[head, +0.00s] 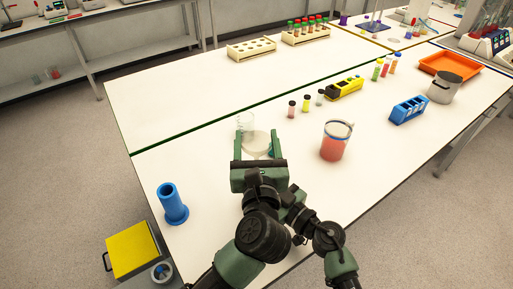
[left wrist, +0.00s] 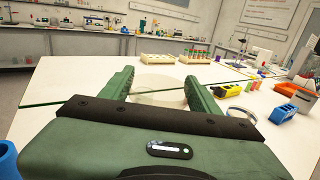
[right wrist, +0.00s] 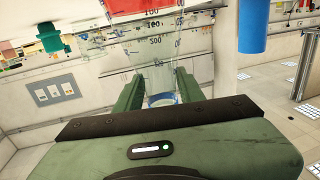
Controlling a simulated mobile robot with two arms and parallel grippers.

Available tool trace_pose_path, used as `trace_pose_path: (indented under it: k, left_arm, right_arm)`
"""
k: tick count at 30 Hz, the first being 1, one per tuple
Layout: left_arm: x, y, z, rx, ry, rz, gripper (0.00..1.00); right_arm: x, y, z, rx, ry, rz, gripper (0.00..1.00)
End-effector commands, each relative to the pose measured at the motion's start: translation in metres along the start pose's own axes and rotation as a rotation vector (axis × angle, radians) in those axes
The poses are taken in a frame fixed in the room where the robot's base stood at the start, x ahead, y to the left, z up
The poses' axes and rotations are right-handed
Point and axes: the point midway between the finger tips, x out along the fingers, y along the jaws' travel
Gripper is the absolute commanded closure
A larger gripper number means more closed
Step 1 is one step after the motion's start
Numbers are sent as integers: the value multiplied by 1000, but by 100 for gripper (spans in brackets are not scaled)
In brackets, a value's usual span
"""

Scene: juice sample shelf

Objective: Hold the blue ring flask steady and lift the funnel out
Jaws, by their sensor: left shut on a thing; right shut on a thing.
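My left gripper (head: 257,140) is shut on the pale, translucent funnel (head: 257,146), which also shows between its fingers in the left wrist view (left wrist: 158,92). My right gripper (right wrist: 160,85) is shut on the blue ring flask (right wrist: 160,66) at its narrow part. Its blue ring (right wrist: 162,98) shows between the fingers in the right wrist view, which looks upside down. Scale marks show on clear glass there, with red beyond. In the head view the right gripper and most of the flask are hidden behind the left gripper. I cannot tell whether the funnel's stem is inside the flask.
A beaker of red liquid (head: 333,148) stands close on the right. A blue cylinder (head: 172,206) stands near the left edge. Small vials, a yellow rack (head: 345,89) and a blue rack (head: 408,110) stand farther right.

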Motion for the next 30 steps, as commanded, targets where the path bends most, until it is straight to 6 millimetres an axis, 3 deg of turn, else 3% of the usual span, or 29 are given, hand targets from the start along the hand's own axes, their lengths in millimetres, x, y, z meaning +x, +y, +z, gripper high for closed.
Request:
trace_pose_path:
  k: [9,23,24,26,30]
  left_arm:
    - [0,0,18,-1,-1,0,83]
    - [0,0,21,-1,-1,0,83]
    - [0,0,21,-1,-1,0,83]
    - [0,0,21,-1,-1,0,83]
    - [0,0,21,-1,0,0,83]
  right_arm:
    - [0,0,0,0,-1,0,100]
    - [0,0,0,0,-1,0,100]
    - [0,0,0,0,-1,0,56]
    - [0,0,0,0,-1,0,39]
    - [0,0,0,0,-1,0,36]
